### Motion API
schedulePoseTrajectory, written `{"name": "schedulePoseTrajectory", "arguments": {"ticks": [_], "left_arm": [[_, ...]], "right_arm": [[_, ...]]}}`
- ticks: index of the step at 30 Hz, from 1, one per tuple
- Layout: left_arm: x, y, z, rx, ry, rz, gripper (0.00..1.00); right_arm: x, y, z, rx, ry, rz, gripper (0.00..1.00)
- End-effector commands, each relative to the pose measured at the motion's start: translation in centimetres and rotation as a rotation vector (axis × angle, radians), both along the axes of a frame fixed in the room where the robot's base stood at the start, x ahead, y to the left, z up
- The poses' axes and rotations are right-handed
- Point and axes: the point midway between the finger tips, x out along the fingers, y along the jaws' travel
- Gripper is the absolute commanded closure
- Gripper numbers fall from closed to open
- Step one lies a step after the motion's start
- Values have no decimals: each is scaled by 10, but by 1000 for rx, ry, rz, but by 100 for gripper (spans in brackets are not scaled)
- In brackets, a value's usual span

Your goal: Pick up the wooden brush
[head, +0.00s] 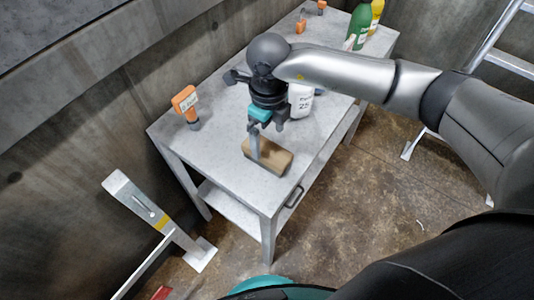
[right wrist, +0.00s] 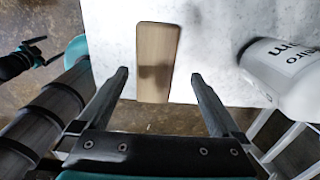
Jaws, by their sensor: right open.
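The wooden brush (head: 270,157) lies on the near end of the grey table, seen as a plain brown block. In the right wrist view the brush (right wrist: 158,50) lies lengthwise ahead, with its near end between the lines of the two fingers. My right gripper (head: 259,148) is open and empty, pointing down over the brush. In the right wrist view its fingertips (right wrist: 160,76) are apart, with a gap on each side of the brush. A small dark two-pronged part at that view's left edge looks like my left gripper (right wrist: 33,52); its jaw state is unclear.
A white labelled bottle (head: 300,100) stands close beside my right gripper. An orange tool (head: 186,104) is at the table's left edge. Green (head: 358,28) and yellow (head: 376,14) bottles stand at the far end. A ladder (head: 495,50) is at the right. The table (head: 215,150) is bare left of the brush.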

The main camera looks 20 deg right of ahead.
Motion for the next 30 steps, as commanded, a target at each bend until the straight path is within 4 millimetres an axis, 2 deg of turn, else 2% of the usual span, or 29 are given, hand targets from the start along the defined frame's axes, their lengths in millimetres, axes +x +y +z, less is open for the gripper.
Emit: {"name": "schedulePoseTrajectory", "arguments": {"ticks": [5, 14, 21, 30], "left_arm": [[0, 0, -2, 0, 0, -1, 2], [0, 0, -10, 0, 0, -1, 2], [-1, 0, -9, -1, 1, -1, 2], [-1, 0, -9, 0, 1, -1, 2]], "right_arm": [[-2, 1, -10, 1, 1, 0, 0], [-6, 5, -52, 0, 1, -1, 0], [-5, 5, -54, 1, -1, 0, 0], [-5, 5, -54, 1, -1, 0, 33]]}}
